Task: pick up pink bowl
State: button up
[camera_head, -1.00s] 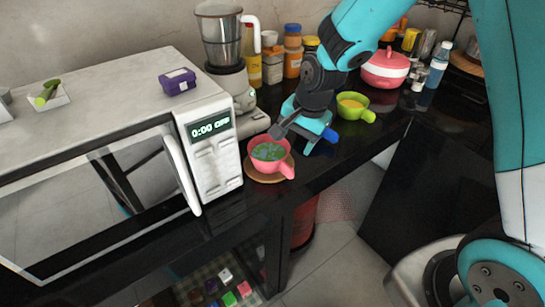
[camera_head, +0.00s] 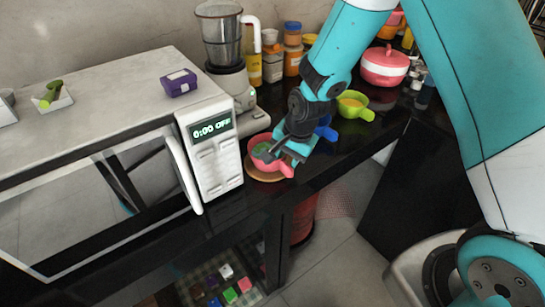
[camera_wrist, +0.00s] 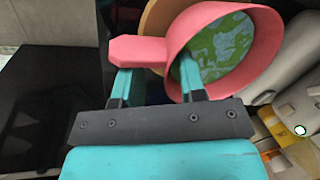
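The pink bowl (camera_head: 258,162) has a stubby handle and a green-and-blue patterned inside, and it sits on a round wooden board (camera_head: 257,176) on the black counter. My gripper (camera_head: 273,152) is over its right side in the head view and hides part of it. In the wrist view, the bowl (camera_wrist: 175,52) is close in front of my gripper (camera_wrist: 155,75). I cannot see the fingers pressing on the wall.
A white microwave (camera_head: 213,158) stands close to the bowl's left. A blender (camera_head: 224,50) and several bottles (camera_head: 272,66) are behind. A green cup (camera_head: 353,104), a blue item (camera_head: 326,130) and a pink pot (camera_head: 384,66) are to the right. The counter's front edge is close.

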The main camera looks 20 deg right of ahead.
grip_shut()
